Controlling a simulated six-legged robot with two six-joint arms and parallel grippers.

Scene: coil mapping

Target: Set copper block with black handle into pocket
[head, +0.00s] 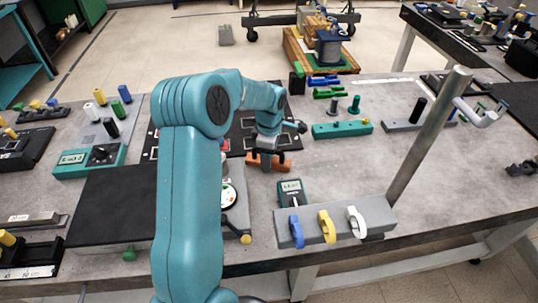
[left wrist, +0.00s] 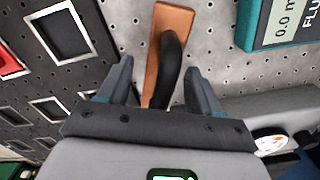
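The copper block (head: 281,166) lies on the grey perforated tabletop, just right of the black pocket board (head: 246,125). In the left wrist view the block (left wrist: 171,19) carries a curved black handle (left wrist: 172,65). My left gripper (head: 266,158) is above the block; in the wrist view its open fingers (left wrist: 158,88) stand on either side of the handle, with gaps. The near end of the block is hidden by the gripper. White-framed pockets (left wrist: 63,35) show in the wrist view, one holding a red piece (left wrist: 9,62). My right gripper is not in view.
A teal meter (head: 291,192) lies close in front of the block. A grey holder (head: 310,226) with blue, yellow and white loops stands at the front edge. A metal post (head: 430,137) rises at right. My left arm hides part of the board.

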